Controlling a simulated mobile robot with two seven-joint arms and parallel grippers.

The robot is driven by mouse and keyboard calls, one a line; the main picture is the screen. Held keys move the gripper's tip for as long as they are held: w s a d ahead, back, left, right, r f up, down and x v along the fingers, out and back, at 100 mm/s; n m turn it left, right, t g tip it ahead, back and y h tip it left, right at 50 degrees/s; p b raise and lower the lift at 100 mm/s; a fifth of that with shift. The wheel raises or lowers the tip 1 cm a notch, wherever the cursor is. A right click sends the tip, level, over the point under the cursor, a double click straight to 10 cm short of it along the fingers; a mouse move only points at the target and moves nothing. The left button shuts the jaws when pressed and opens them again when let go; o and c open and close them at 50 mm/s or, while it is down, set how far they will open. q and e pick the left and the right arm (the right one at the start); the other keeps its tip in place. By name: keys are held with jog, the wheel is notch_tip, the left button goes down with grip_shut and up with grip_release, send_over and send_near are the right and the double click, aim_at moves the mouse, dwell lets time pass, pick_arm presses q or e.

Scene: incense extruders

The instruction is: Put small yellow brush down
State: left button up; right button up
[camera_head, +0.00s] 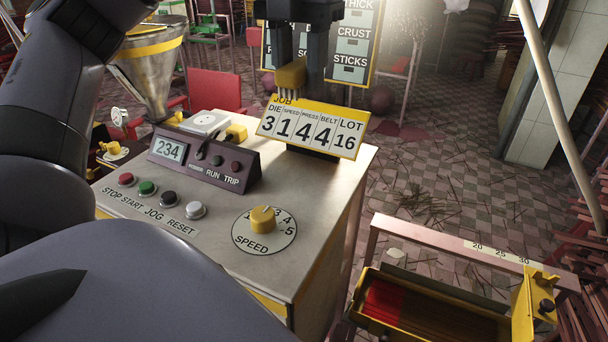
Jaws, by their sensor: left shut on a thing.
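My left gripper (303,68) comes down from the top middle of the head view and is shut on the brush. The bristles show just above the top edge of the yellow JOB sign (311,129), near its left part. I cannot tell whether they touch it. My right gripper is not in view.
The control box (325,195) carries several buttons, a yellow speed knob (262,219) and a display panel (205,160). A metal hopper (150,70) stands left. A yellow tray (390,325) holds sticks, lower right.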

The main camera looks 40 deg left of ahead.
pick_arm(q)
notch_tip(320, 180, down, 3)
jog(key=shift+f, duration=0.1)
jog(key=b, duration=0.5)
send_over(301, 192)
notch_tip(301, 192, down, 10)
jog(key=shift+r, duration=0.15)
jog(key=shift+f+b, duration=0.8)
jog(key=shift+f, duration=1.45)
jog(key=shift+f, duration=0.1)
jog(key=o, duration=1)
notch_tip(301, 192, up, 12)
jog(key=p, duration=0.5)
jog(key=shift+p, duration=0.4)
